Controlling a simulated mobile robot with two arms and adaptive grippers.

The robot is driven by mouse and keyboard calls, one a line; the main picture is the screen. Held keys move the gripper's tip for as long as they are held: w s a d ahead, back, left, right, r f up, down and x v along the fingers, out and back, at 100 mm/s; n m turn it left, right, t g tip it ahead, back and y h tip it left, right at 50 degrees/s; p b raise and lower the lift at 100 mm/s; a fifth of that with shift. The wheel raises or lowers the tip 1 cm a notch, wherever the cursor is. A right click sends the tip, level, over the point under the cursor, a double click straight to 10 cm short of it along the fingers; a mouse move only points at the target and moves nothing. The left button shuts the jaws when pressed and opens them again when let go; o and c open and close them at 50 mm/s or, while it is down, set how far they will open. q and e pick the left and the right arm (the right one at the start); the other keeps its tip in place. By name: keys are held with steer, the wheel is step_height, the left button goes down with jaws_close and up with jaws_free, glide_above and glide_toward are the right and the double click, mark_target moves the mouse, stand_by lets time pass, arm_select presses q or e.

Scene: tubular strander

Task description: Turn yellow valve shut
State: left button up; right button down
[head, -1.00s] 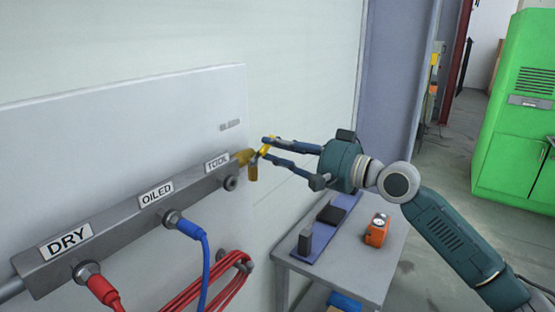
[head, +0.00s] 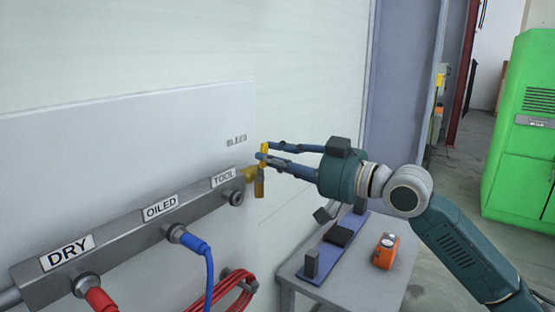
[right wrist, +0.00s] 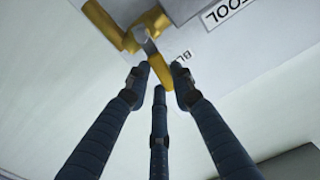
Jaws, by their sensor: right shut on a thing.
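The yellow valve (head: 249,174) sits at the right end of the grey manifold bar (head: 128,222), beside the TOOL label. Its yellow handle (head: 259,187) stands close to upright in the head view. My right gripper (head: 264,154) reaches in from the right, with its dark blue fingers shut on the upper part of the handle. In the right wrist view, the fingertips (right wrist: 161,78) close around the yellow handle (right wrist: 152,65), with the valve body (right wrist: 112,28) beyond it. The fingers partly hide the handle. My left gripper is not in view.
A red hose plug (head: 95,296) and a blue hose plug (head: 188,238) hang from the DRY and OILED outlets. Coiled red hose (head: 236,283) hangs below. A small grey table (head: 345,290) with an orange device (head: 386,251) stands under my right arm. A green cabinet (head: 520,130) is far right.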

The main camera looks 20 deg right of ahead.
steer(key=shift+s+a+n, duration=0.25)
steer(key=shift+a+n, duration=0.1)
steer(key=shift+n, duration=0.55)
steer(key=c, duration=1.5)
jaws_free()
steer(key=shift+o, duration=0.2)
steer(key=v, duration=1.2)
